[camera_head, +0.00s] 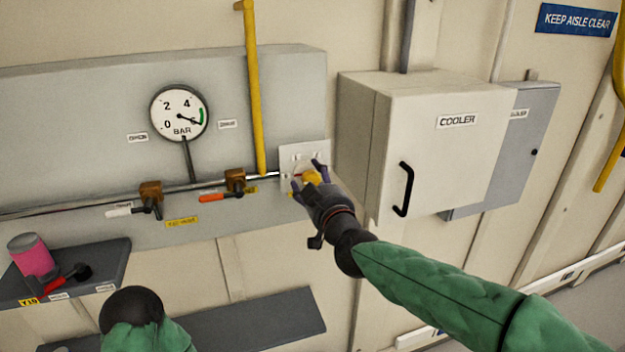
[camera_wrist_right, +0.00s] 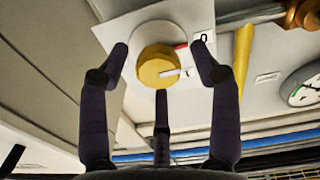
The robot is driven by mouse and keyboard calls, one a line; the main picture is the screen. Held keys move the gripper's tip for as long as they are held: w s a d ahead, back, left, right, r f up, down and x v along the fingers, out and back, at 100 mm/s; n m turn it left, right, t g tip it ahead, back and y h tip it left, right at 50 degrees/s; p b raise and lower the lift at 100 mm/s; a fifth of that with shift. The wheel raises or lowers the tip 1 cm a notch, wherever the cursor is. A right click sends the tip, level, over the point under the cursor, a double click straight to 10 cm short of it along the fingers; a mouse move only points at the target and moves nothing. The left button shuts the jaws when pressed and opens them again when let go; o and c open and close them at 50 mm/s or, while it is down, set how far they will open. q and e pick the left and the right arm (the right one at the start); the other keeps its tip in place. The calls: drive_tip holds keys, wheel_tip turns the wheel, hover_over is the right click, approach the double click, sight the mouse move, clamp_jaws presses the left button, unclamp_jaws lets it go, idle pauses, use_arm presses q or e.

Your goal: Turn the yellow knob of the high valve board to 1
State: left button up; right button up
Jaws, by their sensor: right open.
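The yellow knob (camera_head: 311,178) sits on a pale plate (camera_head: 291,153) at the right end of the grey valve board (camera_head: 80,100). In the right wrist view the knob (camera_wrist_right: 158,66) lies between the fingertips. A red mark shows at its edge near a label reading 0 (camera_wrist_right: 203,38). A white strip lies on its lower right side; a small mark beside it is hard to read. My right gripper (camera_head: 307,175) is open at the knob, fingers spread around it; I cannot tell whether they touch it. My left gripper is not in view.
A cooler box (camera_head: 440,150) with a black handle juts out just right of the plate. A yellow pipe (camera_head: 255,90) runs down left of the plate. Brass valves with a red lever (camera_head: 220,197) and a white lever (camera_head: 120,211) sit along the rail. A gauge (camera_head: 180,112) is above.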

drive_tip(key=shift+w, duration=0.2)
drive_tip(key=c, duration=1.1)
drive_tip(key=shift+c, duration=0.2)
